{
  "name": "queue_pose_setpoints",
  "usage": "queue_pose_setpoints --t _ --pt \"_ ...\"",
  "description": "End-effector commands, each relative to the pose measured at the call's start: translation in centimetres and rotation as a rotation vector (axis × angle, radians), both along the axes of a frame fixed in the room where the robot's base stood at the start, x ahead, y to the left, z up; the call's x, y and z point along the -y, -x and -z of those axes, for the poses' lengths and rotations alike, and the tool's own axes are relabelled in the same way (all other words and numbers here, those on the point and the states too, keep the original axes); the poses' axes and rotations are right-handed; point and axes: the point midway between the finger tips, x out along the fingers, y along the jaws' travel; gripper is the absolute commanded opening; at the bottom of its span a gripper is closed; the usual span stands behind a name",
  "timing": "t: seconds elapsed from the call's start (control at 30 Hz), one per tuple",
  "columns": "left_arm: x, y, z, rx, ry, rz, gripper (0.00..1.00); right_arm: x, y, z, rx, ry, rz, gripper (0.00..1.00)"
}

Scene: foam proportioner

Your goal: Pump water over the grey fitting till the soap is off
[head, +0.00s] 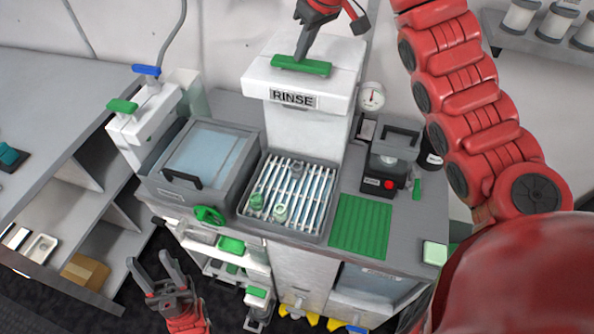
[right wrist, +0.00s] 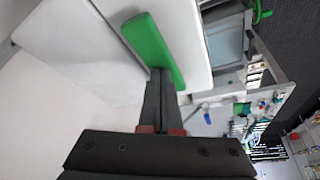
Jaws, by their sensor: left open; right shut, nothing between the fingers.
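The white rinse station, labelled RINSE (head: 292,99), has a green bar (head: 301,65) on its top. My right gripper (head: 303,55) is shut and empty, its fingertips at the green bar. In the right wrist view the shut fingers (right wrist: 160,75) meet the green bar (right wrist: 153,47); contact cannot be told for certain. Below, a slatted rack (head: 313,211) in a grey basin holds a grey fitting (head: 297,170) near the back. Pale greenish fittings (head: 280,213) also sit on the rack. Soap on the grey fitting is too small to tell. My left gripper (head: 160,279) is open and empty, low in front of the bench.
A lidded grey basin (head: 205,157) stands left of the rack, with a green wheel (head: 209,215) below. A green mat (head: 361,226) lies empty to the right. A grey device with a red button (head: 389,183) and a gauge (head: 371,96) stand behind it.

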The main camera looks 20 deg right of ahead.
Motion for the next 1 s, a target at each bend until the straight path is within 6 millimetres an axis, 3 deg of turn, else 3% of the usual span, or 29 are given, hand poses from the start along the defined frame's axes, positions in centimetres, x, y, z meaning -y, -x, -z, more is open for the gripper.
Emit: queue_pose_setpoints --t 0.8,1.0 --pt "0.0 0.0 -4.5 0.0 0.0 0.0 0.5 0.0 0.1 -4.7 -0.003 0.0 -0.002 0.0" --pt "0.0 0.0 -4.5 0.0 0.0 0.0 0.5 0.0 0.0 -4.8 -0.002 0.0 0.0 0.0"
